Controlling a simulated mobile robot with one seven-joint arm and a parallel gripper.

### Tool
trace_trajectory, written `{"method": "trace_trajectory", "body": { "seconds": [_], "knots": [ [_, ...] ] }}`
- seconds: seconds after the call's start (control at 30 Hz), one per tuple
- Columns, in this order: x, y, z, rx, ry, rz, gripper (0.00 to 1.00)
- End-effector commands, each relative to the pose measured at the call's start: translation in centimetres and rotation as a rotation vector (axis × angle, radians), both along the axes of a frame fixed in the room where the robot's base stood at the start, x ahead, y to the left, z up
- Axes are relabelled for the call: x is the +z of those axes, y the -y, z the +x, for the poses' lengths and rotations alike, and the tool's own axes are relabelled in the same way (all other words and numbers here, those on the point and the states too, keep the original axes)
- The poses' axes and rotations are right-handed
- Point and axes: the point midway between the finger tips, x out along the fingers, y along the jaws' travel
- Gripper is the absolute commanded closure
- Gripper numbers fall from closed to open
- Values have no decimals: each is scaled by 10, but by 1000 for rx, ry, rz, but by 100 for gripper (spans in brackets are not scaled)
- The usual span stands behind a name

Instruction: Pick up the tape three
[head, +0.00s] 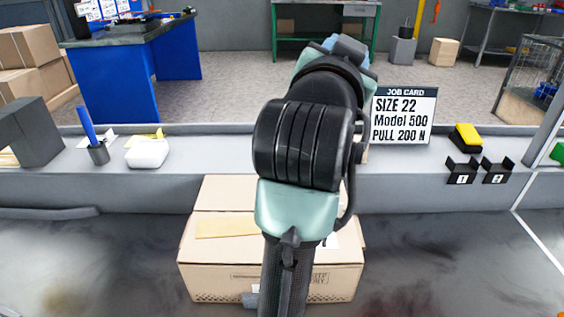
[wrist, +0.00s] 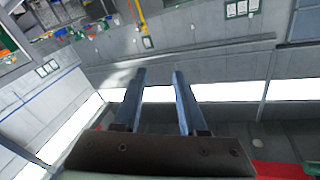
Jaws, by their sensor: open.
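My gripper (wrist: 158,73) is open in the wrist view, its two dark fingers apart with nothing between them. It points out over the room, well away from any surface. In the head view my raised arm fills the middle and the fingers cannot be made out. I cannot pick out any tape marked three in either view. Two small black holders with white labels, a left one (head: 461,171) and a right one (head: 497,171), stand at the right of the grey ledge. The label on the left one seems to read 1; the other is too small to read surely.
The ledge (head: 400,180) also bears a job card (head: 404,115), a yellow and black block (head: 466,137), a white lump (head: 147,153), a dark cup (head: 98,153) with a blue stick, and a grey block (head: 30,131). A cardboard box (head: 215,279) stands in front, partly behind my arm.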

Motion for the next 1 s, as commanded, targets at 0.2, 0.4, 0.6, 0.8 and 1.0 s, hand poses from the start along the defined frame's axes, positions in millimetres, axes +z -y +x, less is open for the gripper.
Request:
{"method": "trace_trajectory", "body": {
  "seconds": [0.2, 0.4, 0.6, 0.8, 1.0],
  "knots": [
    [-74, 23, 47, -209, -436, 371, 59],
    [-130, 0, 30, -471, -790, 633, 59],
    [-149, -32, -4, -693, -1003, 736, 59],
    [-161, -41, -17, -771, -1061, 753, 59],
    [-196, -27, -16, -773, -1063, 753, 59]
  ]
}}
